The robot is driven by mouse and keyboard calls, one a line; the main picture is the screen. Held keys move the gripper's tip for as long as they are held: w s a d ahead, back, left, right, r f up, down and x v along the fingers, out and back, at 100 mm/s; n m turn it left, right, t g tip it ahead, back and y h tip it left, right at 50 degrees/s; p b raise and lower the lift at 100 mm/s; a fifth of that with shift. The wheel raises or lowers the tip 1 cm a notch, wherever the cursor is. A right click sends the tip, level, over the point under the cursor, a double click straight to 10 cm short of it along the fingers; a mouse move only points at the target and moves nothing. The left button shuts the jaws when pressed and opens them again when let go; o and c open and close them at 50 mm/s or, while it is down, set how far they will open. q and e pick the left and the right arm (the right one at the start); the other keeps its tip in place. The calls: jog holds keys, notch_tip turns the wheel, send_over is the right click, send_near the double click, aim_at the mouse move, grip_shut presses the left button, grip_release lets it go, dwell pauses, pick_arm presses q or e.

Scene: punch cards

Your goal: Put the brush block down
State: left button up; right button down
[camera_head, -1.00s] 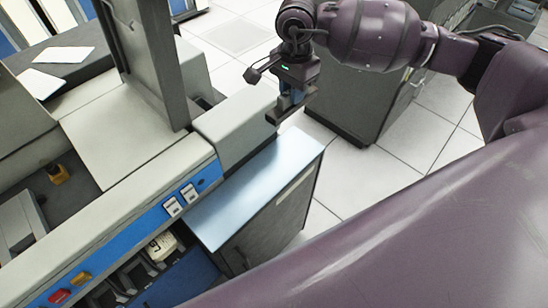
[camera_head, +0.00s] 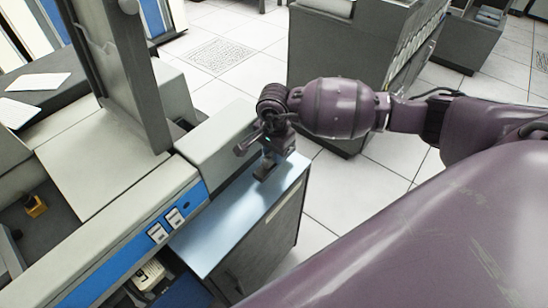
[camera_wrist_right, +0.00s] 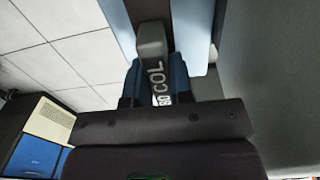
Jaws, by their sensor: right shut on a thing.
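The brush block (camera_wrist_right: 151,45) is a small dark grey block with pale "80 COL" lettering, seen in the right wrist view. My right gripper (camera_wrist_right: 156,85) is shut on it, with the blue fingers on either side. In the head view the right gripper (camera_head: 269,160) points down over the pale blue top (camera_head: 225,225) of a low dark cabinet. The block (camera_head: 264,173) shows at its fingertips, at the far part of that top. I cannot tell if it touches the surface. My left gripper is not in view.
A grey machine with a blue front panel (camera_head: 135,250) stands left of the cabinet top, with a raised grey box (camera_head: 215,145) beside it. A yellow item (camera_head: 35,205) sits in the machine. The nearer part of the cabinet top is clear. A dark cabinet (camera_head: 335,60) stands behind.

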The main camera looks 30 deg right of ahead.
jog(key=shift+f, duration=1.25)
jog(key=shift+f, duration=0.1)
jog(key=shift+f, duration=0.15)
jog(key=c, duration=1)
grip_release()
jog(key=shift+r, duration=0.2)
